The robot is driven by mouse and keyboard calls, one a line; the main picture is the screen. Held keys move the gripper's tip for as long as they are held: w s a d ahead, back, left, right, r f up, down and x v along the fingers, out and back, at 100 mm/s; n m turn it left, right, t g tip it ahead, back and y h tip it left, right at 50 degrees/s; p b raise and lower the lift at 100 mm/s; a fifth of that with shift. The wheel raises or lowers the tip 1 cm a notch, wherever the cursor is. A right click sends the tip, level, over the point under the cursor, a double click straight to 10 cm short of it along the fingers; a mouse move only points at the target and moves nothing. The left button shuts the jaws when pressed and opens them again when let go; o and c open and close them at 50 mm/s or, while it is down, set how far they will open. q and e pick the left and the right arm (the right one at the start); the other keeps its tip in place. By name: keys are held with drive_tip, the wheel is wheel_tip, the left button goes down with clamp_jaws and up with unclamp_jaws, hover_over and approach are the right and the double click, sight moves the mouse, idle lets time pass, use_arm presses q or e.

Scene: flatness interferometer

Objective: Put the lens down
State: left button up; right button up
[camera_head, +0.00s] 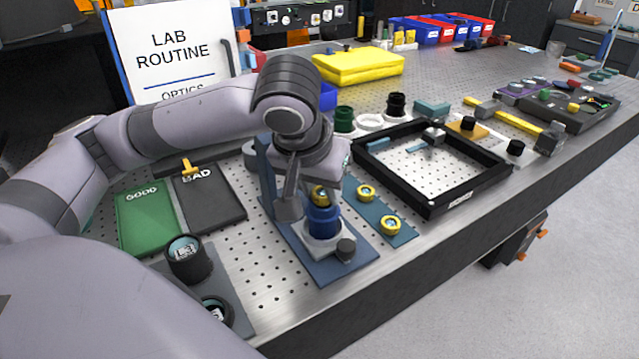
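My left gripper (305,205) reaches down over a blue base plate (343,272) on the perforated metal table. A blue cylinder (322,222) stands on a white mount there. A yellow-rimmed lens (320,194) shows at the cylinder's top, close beside the gripper finger. The arm partly hides it, and I cannot tell whether the fingers grip it or whether it touches the cylinder. Two more yellow-rimmed lenses, a rear one (366,193) and a front one (390,225), lie on a blue strip (402,239). My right gripper is not in view.
A green GOOD mat (148,222) and a dark BAD mat (210,205) lie to the left. Two black cylindrical holders, one upright (188,262), stand at front left. A black open frame (437,205) lies to the right. A yellow block (358,66) is behind.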

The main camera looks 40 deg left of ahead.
use_arm(q)
drive_tip(key=o, duration=0.4)
drive_tip(key=shift+s+d+f+g, duration=0.1)
drive_tip(key=shift+s+f+g, duration=0.05)
drive_tip(key=shift+f, duration=0.3)
drive_tip(key=shift+s+f+g, duration=0.1)
drive_tip(key=shift+f+g, duration=0.05)
drive_tip(key=shift+f, duration=0.3)
drive_tip(key=shift+w+r, duration=0.15)
drive_tip(key=shift+r, duration=0.45)
drive_tip(key=shift+p+v, duration=1.4)
drive_tip(key=shift+v, duration=4.7)
drive_tip(key=shift+w+a, duration=0.1)
drive_tip(key=shift+a, duration=0.1)
